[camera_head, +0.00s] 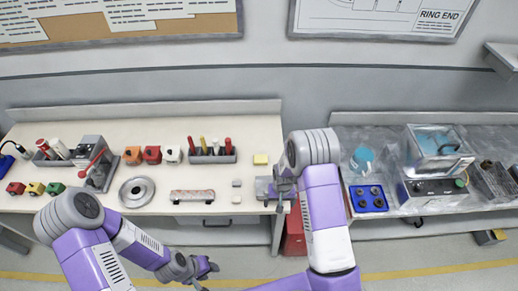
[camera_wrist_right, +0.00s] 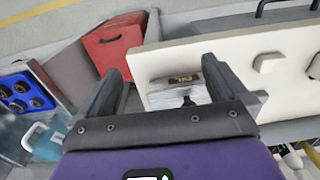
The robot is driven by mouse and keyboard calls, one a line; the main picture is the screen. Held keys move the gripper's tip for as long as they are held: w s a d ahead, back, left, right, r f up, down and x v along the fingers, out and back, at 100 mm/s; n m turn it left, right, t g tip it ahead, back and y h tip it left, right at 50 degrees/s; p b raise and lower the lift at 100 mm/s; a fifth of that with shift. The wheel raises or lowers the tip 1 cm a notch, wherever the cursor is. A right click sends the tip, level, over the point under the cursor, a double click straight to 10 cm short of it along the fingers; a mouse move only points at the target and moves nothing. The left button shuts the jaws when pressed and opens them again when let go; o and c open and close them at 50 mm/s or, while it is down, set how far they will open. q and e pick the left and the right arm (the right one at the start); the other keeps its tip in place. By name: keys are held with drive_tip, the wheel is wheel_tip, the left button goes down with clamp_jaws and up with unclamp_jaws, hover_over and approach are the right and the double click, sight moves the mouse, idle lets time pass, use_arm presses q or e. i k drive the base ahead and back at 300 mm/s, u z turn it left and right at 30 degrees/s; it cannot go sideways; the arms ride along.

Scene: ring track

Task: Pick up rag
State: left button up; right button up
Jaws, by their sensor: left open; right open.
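I cannot tell for certain which thing is the rag. A pale, flat, layered-looking piece with a brown patch (camera_wrist_right: 187,80) lies near the white table's corner, ahead of my right gripper (camera_wrist_right: 162,68). In the head view it seems to be the grey piece (camera_head: 263,187) beside that gripper (camera_head: 280,188), partly hidden. My left gripper (camera_head: 207,268) is open and empty, low in front of the table.
A blue tray (camera_head: 368,198) stands on the grey bench. A red container (camera_head: 294,235) stands below, by the gap between table and bench.

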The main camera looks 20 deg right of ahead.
sight(258, 160)
drive_tip(key=i, duration=0.85)
